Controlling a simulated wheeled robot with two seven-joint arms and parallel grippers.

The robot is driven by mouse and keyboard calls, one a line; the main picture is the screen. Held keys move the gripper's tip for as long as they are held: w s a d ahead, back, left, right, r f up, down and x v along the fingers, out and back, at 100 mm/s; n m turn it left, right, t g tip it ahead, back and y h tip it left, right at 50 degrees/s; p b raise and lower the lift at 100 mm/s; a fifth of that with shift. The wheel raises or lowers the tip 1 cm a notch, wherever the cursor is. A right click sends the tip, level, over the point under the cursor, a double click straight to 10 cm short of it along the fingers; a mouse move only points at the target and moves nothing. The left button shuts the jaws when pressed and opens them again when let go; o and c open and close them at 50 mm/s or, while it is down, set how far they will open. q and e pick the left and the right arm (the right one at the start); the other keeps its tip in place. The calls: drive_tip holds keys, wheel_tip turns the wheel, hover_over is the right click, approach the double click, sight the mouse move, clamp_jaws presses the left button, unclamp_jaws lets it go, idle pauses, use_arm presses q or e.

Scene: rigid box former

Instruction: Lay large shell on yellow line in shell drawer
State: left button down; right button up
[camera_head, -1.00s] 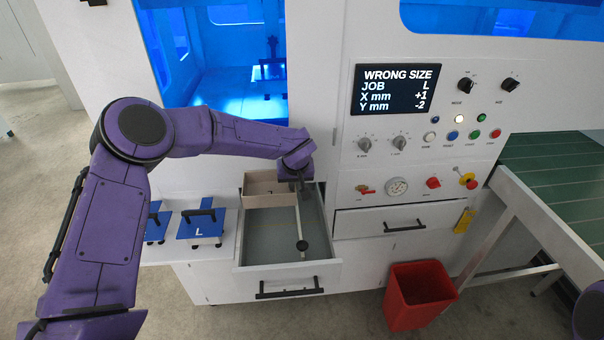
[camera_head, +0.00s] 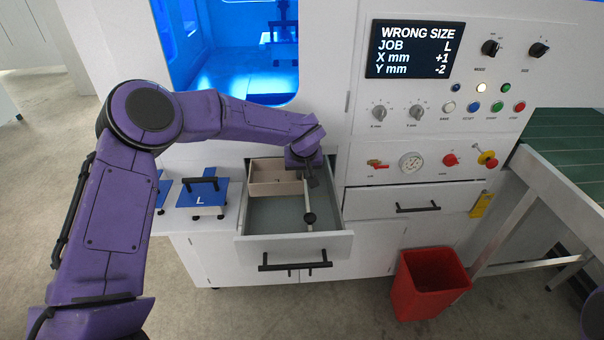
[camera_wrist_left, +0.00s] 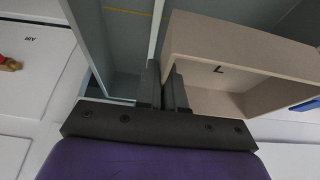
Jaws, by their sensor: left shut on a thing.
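The large shell (camera_head: 270,189) is a beige open box at the back of the open shell drawer (camera_head: 290,246). It also shows in the left wrist view (camera_wrist_left: 222,73) with a dark mark on its side. My left gripper (camera_head: 308,180) is at the shell's right end. In the left wrist view its fingers (camera_wrist_left: 166,88) are closed around the shell's near wall edge. I cannot tell whether the shell touches the drawer floor. A yellow line (camera_wrist_left: 128,11) shows on the drawer floor in the left wrist view. My right gripper is not in view.
A rod with a dark knob (camera_head: 309,217) runs along the drawer's right part. Blue plates with black handles, one marked L (camera_head: 202,196), stand left of the drawer. A red bin (camera_head: 428,284) stands front right. The screen (camera_head: 414,49) reads WRONG SIZE. The drawer's front floor is bare.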

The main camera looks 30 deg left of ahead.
use_arm(q)
drive_tip(key=shift+f, duration=0.2)
drive_tip(key=c, duration=1.2)
unclamp_jaws()
drive_tip(key=shift+o, duration=0.2)
drive_tip(key=v, duration=1)
drive_tip(key=shift+s+d+r+b, duration=0.1)
drive_tip(key=shift+r+b, duration=0.1)
drive_tip(key=shift+b, duration=0.1)
drive_tip(key=shift+f, duration=0.1)
